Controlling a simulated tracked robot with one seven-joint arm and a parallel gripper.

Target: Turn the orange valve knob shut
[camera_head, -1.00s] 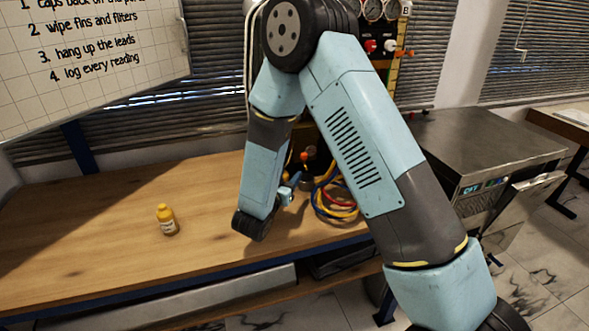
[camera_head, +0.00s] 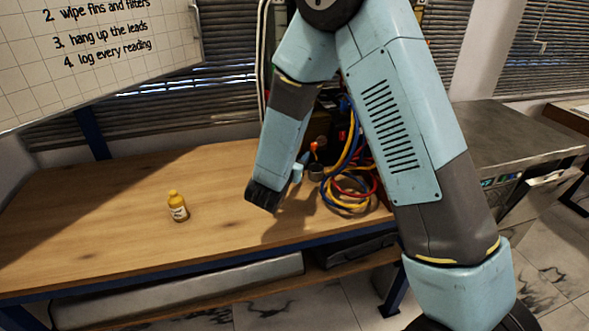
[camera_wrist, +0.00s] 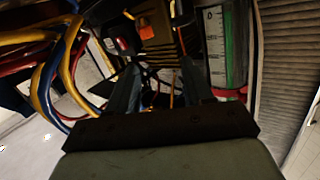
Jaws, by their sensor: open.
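A small orange part (camera_head: 316,146), which looks like the valve knob, shows on the dark rig at the back of the bench, just right of my forearm. In the wrist view an orange-red part (camera_wrist: 147,31) sits above and slightly left of the gap between my fingers. I cannot tell for sure that both are the same knob. My gripper (camera_wrist: 160,82) is open, its two dark fingers apart with nothing clearly held between them. It points at the rig and stands apart from the orange part. In the head view my wrist hides most of the gripper; only a light blue piece shows.
Yellow, red and blue cables (camera_head: 348,190) hang in loops right of my gripper and show at left in the wrist view. A white-green gauge strip (camera_wrist: 215,45) is at right. The bench's left side is clear.

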